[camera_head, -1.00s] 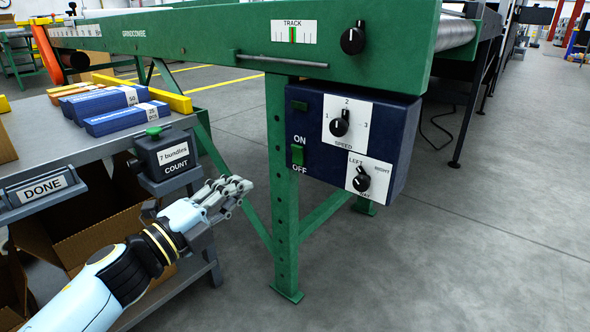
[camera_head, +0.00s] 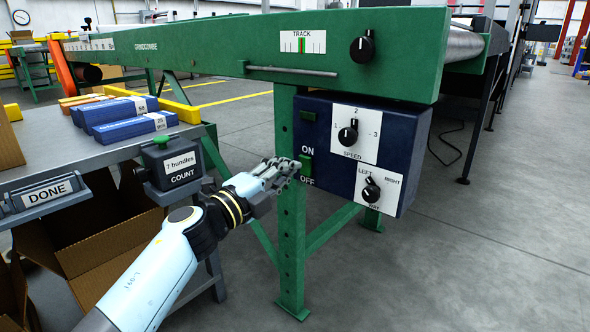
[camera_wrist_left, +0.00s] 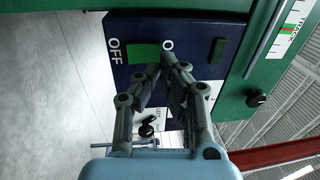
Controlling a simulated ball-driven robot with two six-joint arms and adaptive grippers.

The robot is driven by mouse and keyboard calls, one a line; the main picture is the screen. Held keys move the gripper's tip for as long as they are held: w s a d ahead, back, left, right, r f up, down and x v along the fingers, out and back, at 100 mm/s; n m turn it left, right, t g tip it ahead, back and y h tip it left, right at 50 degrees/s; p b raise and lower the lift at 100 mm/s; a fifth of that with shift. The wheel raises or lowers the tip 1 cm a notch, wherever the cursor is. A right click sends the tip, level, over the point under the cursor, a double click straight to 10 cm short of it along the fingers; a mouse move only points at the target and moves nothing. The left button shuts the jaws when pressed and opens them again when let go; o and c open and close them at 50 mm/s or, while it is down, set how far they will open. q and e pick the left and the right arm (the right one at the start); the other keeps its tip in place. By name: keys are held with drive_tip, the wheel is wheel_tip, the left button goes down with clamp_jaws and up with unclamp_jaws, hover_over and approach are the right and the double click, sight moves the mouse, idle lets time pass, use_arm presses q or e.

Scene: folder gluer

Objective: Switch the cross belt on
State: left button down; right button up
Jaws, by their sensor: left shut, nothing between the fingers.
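The dark blue control box (camera_head: 327,173) hangs under the green conveyor frame. On its left side is a green ON/OFF rocker switch (camera_head: 307,165), with ON above and OFF below; the switch also shows in the left wrist view (camera_wrist_left: 144,53). A dark green indicator (camera_head: 308,116) is above it. The SPEED knob (camera_head: 348,136) and the LEFT/RIGHT knob (camera_head: 371,192) are on white plates to the right. My left gripper (camera_head: 293,165) is shut and empty, its fingertips just left of the switch. I cannot tell whether they touch. My right gripper is not in view.
The green leg (camera_head: 290,230) stands below the box, behind my left gripper. The bench at left holds blue bundles (camera_head: 128,128), a COUNT box (camera_head: 170,162) and a DONE sign (camera_head: 46,193). Open floor lies to the right.

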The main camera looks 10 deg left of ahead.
sight(303, 157)
use_arm(q)
drive_tip(key=shift+b+x, duration=0.35)
drive_tip(key=shift+x, duration=1.05)
drive_tip(key=shift+w, duration=0.1)
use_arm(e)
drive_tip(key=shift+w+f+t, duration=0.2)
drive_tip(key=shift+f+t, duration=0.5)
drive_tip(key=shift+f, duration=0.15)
use_arm(q)
drive_tip(key=shift+w+d+r+p, duration=0.15)
drive_tip(key=shift+w+r+p, duration=0.05)
drive_tip(key=shift+r+p, duration=0.15)
drive_tip(key=shift+f, duration=0.2)
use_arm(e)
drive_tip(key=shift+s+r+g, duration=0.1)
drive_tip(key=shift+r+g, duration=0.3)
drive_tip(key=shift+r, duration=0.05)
